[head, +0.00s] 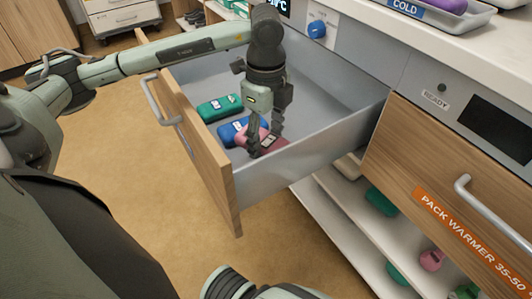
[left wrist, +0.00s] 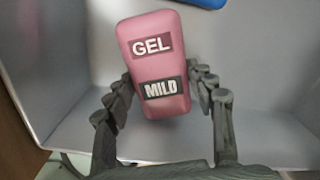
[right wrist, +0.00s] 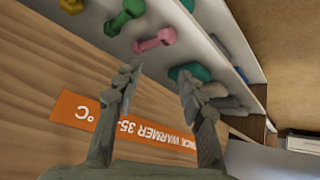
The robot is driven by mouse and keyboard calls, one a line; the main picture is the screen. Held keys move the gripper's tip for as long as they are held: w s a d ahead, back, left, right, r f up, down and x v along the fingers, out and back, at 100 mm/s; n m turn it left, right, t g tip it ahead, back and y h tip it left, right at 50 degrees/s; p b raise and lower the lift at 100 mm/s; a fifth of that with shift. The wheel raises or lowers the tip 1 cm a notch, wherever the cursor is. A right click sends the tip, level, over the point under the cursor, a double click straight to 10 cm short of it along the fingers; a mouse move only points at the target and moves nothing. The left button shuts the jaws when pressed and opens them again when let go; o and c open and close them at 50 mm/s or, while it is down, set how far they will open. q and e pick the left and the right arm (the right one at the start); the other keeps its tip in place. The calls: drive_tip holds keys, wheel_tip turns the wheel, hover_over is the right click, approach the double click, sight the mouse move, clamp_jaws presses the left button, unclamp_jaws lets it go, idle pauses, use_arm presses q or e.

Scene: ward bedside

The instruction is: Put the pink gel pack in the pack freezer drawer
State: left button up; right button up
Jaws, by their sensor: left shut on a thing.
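The pink gel pack (left wrist: 153,48), labelled GEL and MILD, is between the fingers of my left gripper (left wrist: 160,90). In the head view, my left gripper (head: 266,148) is shut on the pack inside the open grey drawer (head: 335,140), near its wooden front (head: 196,150). The fingers hide part of the pack there, and I cannot tell whether it touches the drawer floor. My right gripper (right wrist: 158,75) is open and empty in the right wrist view, near the wooden warmer drawer front (right wrist: 50,65).
A green pack (head: 220,107) and a blue pack (head: 238,130) lie in the open drawer. The closed pack warmer drawer (head: 420,165) is to the right. Dumbbells, one pink (right wrist: 153,41), lie on the shelves below. A tray (head: 425,14) sits on the counter.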

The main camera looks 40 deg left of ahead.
sight(266, 140)
use_arm(q)
wheel_tip(266, 140, down, 4)
drive_tip(key=shift+f, duration=0.3)
use_arm(e)
drive_tip(key=shift+w+a+r+t+y, duration=0.3)
drive_tip(key=shift+w+a+r+t, duration=0.35)
drive_tip(key=shift+w+a, duration=0.25)
use_arm(q)
drive_tip(key=shift+f, duration=0.1)
use_arm(e)
drive_tip(key=shift+w+a+r, duration=0.1)
drive_tip(key=shift+a+r, duration=0.1)
use_arm(q)
drive_tip(key=shift+b, duration=0.3)
drive_tip(key=o, duration=1.3)
use_arm(e)
drive_tip(key=shift+w+a+r+t, duration=0.15)
drive_tip(key=shift+w+r+t, duration=0.05)
drive_tip(key=shift+t, duration=0.05)
use_arm(q)
wheel_tip(266, 140, up, 12)
drive_tip(key=shift+r+p, duration=0.15)
drive_tip(key=shift+p, duration=0.6)
use_arm(e)
drive_tip(key=s+d+f+g+h, duration=0.1)
drive_tip(key=s+d+f+g, duration=0.2)
drive_tip(key=s+d+f, duration=0.1)
drive_tip(key=shift+s+d+g+h, duration=0.3)
drive_tip(key=shift+s+d+g, duration=0.1)
drive_tip(key=shift+s+d, duration=0.35)
